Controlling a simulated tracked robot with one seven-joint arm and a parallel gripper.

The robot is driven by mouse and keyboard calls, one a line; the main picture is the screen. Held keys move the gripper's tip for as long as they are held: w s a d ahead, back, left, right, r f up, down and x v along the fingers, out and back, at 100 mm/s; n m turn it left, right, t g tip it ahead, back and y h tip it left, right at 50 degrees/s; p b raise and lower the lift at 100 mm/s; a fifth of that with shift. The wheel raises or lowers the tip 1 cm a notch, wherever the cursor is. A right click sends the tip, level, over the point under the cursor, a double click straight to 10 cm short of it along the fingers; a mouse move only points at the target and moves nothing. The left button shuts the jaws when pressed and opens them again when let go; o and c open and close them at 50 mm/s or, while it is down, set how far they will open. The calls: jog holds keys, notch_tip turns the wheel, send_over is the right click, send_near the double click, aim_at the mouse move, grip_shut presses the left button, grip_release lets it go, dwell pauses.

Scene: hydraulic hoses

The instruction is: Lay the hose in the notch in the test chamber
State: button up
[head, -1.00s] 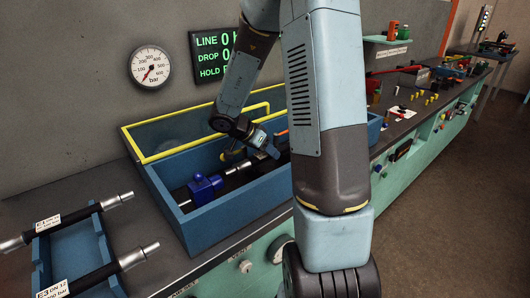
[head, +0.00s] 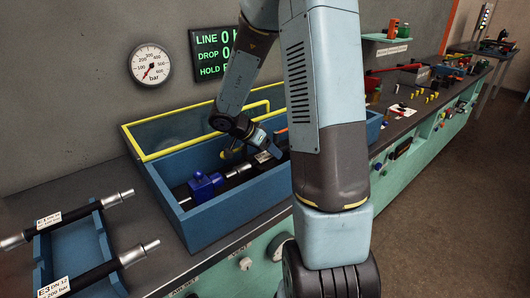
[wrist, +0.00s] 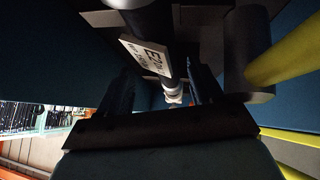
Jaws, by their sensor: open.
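The test chamber (head: 232,222) is an open blue box with its yellow-framed lid raised. My gripper (head: 268,160) is down inside it, with its fingers (wrist: 162,95) apart. In the wrist view a dark hose (wrist: 150,25) with a white E2 tag (wrist: 146,54) runs between the open fingers. Its pale metal end fitting (wrist: 172,94) shows beyond them. In the head view a white tag and a metal end (head: 238,170) show beside my gripper, near a blue block (head: 204,186) in the chamber. My arm hides the chamber's right part. I cannot tell whether the hose is seated in the notch.
A blue rack (head: 78,241) at the left holds hoses tagged E1 (head: 75,216) and E3 (head: 100,272). A pressure gauge (head: 151,64) and green-text display (head: 212,55) are on the wall. Small parts lie on the bench at the right. The yellow lid frame (wrist: 290,55) is close to my wrist.

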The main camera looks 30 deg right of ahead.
jog(key=shift+s, duration=0.15)
jog(key=d+v, duration=0.1)
jog(key=v, duration=1.2)
jog(key=w+r+n+t, duration=0.3)
jog(key=w+r+t, duration=0.4)
jog(key=r+t, duration=0.3)
jog(key=s+a+r+n+t+y, duration=0.2)
jog(key=a+r+n+t+y, duration=0.2)
jog(key=a+r+n+y, duration=0.35)
jog(key=s+a+n+g+y, duration=0.3)
jog(key=s+a+n, duration=0.1)
jog(key=s, duration=0.9)
jog(key=s+d+f+g+h, duration=0.1)
jog(key=s+d+f+g, duration=0.1)
jog(key=s, duration=0.5)
jog(key=s+d+f+g+h, duration=0.1)
jog(key=s+d+f+g, duration=0.1)
jog(key=s, duration=0.5)
jog(key=shift+d+f+g, duration=0.4)
jog(key=shift+d+f, duration=0.25)
jog(key=shift+f, duration=0.05)
